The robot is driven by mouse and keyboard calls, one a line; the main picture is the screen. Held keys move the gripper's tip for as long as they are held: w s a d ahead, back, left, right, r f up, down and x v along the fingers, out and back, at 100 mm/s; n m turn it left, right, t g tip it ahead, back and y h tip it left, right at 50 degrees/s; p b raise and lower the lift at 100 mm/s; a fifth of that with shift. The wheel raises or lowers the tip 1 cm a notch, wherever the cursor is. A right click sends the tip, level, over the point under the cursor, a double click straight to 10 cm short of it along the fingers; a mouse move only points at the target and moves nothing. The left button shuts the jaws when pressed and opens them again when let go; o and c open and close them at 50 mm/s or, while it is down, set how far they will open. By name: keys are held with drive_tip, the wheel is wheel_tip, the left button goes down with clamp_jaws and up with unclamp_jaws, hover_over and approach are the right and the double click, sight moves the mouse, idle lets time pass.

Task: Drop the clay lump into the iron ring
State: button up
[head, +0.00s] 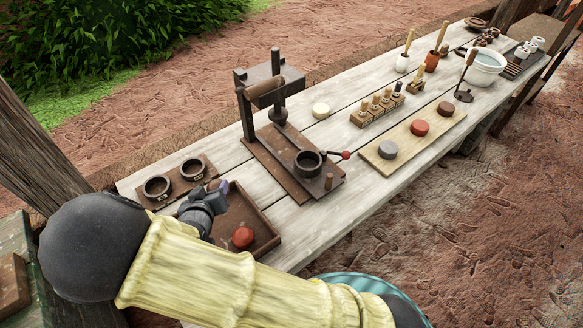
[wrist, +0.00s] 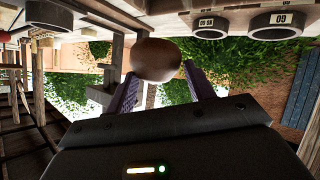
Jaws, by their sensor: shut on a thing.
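My gripper (head: 217,190) is over the wooden tray at the near left of the bench. In the wrist view my gripper (wrist: 159,80) is shut on a rounded brown clay lump (wrist: 156,58), held between the two fingertips. I cannot make this lump out in the head view. A dark iron ring (head: 308,164) sits on the base of the press, to the right of my gripper. Two more dark rings (head: 157,188) (head: 193,169) stand on a small board left of the tray; they show with number labels in the wrist view (wrist: 281,20).
A red lump (head: 242,237) lies in the tray (head: 266,227). The press (head: 269,85) stands upright behind its ring, with a red-knobbed handle (head: 346,155) at the ring's right. A board (head: 405,141) with several coloured discs and a row of stamps (head: 377,104) lie farther right.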

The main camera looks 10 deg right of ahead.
idle(0.3)
drive_tip(key=w+d+r+p, duration=0.3)
drive_tip(key=w+d+p, duration=0.2)
drive_tip(key=d, duration=0.4)
drive_tip(key=w+d+r+p, duration=0.3)
drive_tip(key=w+d+p, duration=0.15)
drive_tip(key=d, duration=0.35)
drive_tip(key=s+d+n+y+p, duration=0.1)
drive_tip(key=d+p, duration=0.6)
drive_tip(key=d, duration=0.6)
drive_tip(key=shift+s+d+r, duration=0.15)
drive_tip(key=shift+d+r, duration=0.25)
